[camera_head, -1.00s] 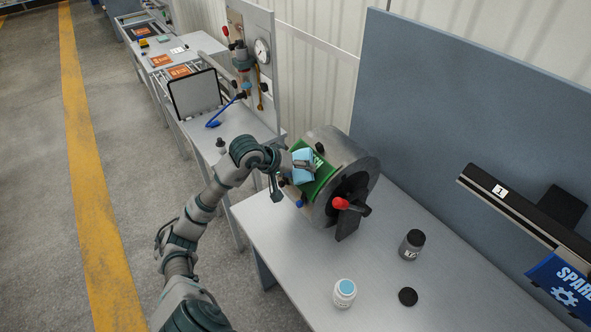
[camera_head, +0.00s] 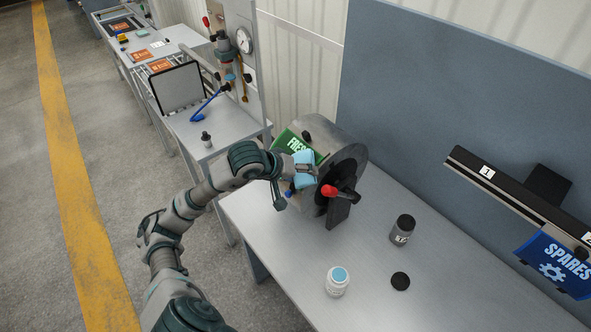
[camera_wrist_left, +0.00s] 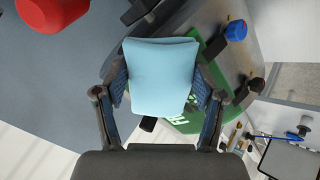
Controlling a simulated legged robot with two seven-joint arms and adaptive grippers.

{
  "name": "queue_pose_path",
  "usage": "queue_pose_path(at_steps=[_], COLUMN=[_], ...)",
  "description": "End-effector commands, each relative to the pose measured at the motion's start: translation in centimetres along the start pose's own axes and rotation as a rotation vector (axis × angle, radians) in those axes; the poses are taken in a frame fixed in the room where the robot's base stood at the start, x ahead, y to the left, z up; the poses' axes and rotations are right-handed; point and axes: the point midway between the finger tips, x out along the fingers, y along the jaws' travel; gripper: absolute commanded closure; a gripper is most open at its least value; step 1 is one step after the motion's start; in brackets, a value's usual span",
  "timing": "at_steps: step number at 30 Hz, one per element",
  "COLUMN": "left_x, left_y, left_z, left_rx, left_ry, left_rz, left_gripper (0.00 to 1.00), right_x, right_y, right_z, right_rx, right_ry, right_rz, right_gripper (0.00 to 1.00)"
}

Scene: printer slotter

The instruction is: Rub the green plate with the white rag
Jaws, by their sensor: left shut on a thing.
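My left gripper (camera_head: 300,180) is shut on a pale blue rag (camera_head: 304,160), a soft pad; no white rag shows. The rag is at the plate's end nearest the red knob and hides part of the plate. In the left wrist view the rag (camera_wrist_left: 162,78) fills the space between the fingers (camera_wrist_left: 163,95), with the plate (camera_wrist_left: 185,124) partly behind it. I cannot tell whether rag and plate touch. My right gripper is out of view.
A red knob (camera_head: 329,191) and a blue knob (camera_head: 289,193) are close to the gripper. A white jar (camera_head: 337,283), a dark jar (camera_head: 402,230) and a black lid (camera_head: 400,281) stand on the grey table (camera_head: 300,250). A blue-grey panel (camera_head: 430,100) rises behind.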

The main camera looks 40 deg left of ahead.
Motion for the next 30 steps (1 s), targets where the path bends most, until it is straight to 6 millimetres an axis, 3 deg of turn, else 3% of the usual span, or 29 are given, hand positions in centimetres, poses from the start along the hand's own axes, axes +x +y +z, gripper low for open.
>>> queue_pose_path(at_steps=[6,15,20,23,30], left_x=[0.3,0.4,0.3,0.2,0.2], left_y=[-0.5,-1.8,-2.2,-2.3,-4.0], left_z=[0.0,-1.7,-2.4,-2.6,-4.3], left_rx=[-0.002,-0.003,-0.001,-0.001,-0.005], left_ry=[-0.003,-0.001,0.000,-0.001,0.001], left_rz=[-0.003,-0.007,-0.007,-0.005,-0.005], left_gripper=[0.58,0.58,0.58,0.58,0.58], right_x=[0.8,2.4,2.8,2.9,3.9], right_y=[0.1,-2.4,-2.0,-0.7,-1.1], right_z=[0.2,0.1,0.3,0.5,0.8], right_rx=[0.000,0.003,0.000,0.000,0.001], right_ry=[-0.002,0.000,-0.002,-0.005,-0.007], right_rz=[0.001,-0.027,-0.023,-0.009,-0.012], right_gripper=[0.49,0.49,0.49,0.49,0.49])
